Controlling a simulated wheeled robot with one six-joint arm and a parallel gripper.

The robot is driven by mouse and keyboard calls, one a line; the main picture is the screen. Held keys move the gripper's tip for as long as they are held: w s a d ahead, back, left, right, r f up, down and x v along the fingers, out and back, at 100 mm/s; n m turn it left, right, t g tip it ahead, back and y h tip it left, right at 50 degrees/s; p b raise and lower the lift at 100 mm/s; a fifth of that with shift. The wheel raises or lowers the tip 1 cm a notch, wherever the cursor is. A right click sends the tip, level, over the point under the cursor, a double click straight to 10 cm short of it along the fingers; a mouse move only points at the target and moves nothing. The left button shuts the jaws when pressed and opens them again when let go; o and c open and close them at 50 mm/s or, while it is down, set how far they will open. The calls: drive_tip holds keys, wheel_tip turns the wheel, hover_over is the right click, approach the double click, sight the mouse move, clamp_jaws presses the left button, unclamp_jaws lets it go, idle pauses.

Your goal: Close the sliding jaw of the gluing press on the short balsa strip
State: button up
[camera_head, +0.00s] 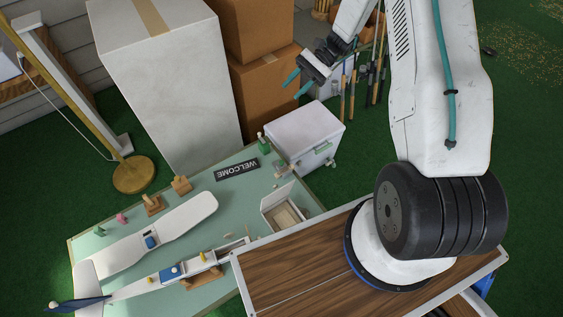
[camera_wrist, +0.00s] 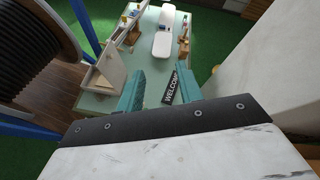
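My gripper (camera_head: 297,83) hangs high above the far side of the work table, with its two teal fingers apart and nothing between them. In the wrist view the open fingers (camera_wrist: 158,90) point down toward the table. Small wooden blocks or clamps (camera_head: 152,205) and (camera_head: 181,185) stand on the pale green table top (camera_head: 235,195), beside a white model wing (camera_head: 190,222). A white model fuselage (camera_head: 145,284) lies in front on a wooden cradle (camera_head: 203,278). I cannot tell which piece is the gluing press; its jaw and the short balsa strip are too small to make out.
A black WELCOME sign (camera_head: 237,169) and an open wooden box (camera_head: 285,213) lie on the table. A white cooler (camera_head: 304,135) stands at its far right corner. A tall white block (camera_head: 170,80) and cardboard boxes (camera_head: 265,90) rise behind. A brass lamp base (camera_head: 134,174) stands left.

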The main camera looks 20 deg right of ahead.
wheel_tip(320, 180, down, 18)
drive_tip(key=d+f+m+t+y, duration=0.1)
drive_tip(key=d+m+t+y, duration=0.15)
drive_tip(key=m+y, duration=0.2)
drive_tip(key=m+t, duration=0.5)
approach(284, 162)
drive_tip(key=x, duration=0.4)
drive_tip(key=shift+y, duration=0.25)
drive_tip(key=x, duration=0.7)
drive_tip(key=shift+w+f, duration=0.1)
drive_tip(key=shift+f, duration=0.05)
